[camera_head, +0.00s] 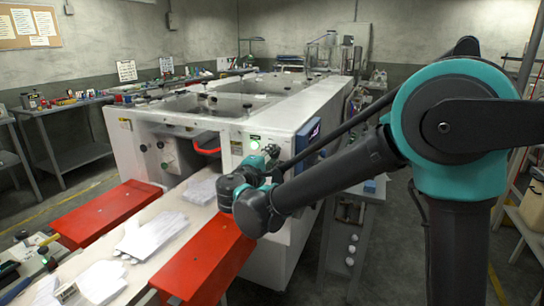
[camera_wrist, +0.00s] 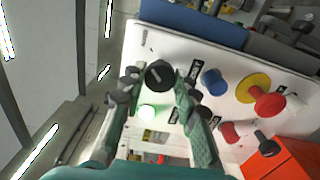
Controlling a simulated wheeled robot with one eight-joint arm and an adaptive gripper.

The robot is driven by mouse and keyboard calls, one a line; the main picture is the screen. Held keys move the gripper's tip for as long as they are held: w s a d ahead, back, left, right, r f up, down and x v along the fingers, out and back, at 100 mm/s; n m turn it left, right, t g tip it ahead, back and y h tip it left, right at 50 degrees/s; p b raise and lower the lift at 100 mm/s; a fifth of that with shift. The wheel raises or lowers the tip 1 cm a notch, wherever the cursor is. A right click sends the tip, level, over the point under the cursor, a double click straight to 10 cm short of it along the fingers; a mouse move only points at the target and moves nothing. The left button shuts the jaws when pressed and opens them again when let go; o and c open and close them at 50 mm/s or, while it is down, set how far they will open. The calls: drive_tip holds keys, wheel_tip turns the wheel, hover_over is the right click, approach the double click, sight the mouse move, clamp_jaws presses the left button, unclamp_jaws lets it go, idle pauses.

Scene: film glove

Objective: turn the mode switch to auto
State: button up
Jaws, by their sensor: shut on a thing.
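A round black knob (camera_wrist: 160,76) with a pale pointer mark, which I take to be the mode switch, sits on the white control panel (camera_wrist: 190,52) in the wrist view. My gripper (camera_wrist: 158,88) has its teal fingers on either side of the knob and is shut on it. In the head view my gripper (camera_head: 271,156) is at the front face of the white machine (camera_head: 270,120). It hides the knob there. A small label beside the knob is too small to read. I cannot tell which mode the pointer marks.
By the knob are a lit green button (camera_wrist: 146,112), a blue button (camera_wrist: 214,82), a red emergency stop (camera_wrist: 268,102) on yellow, a red button (camera_wrist: 229,132) and a black selector (camera_wrist: 266,144). Red guards (camera_head: 205,262) flank the conveyor (camera_head: 150,252) below.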

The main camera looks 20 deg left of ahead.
drive_tip(key=shift+m, duration=0.4)
drive_tip(key=o, duration=1.2)
drive_tip(key=shift+c, duration=0.2)
drive_tip(key=s, duration=1.2)
drive_tip(key=shift+a, duration=0.45)
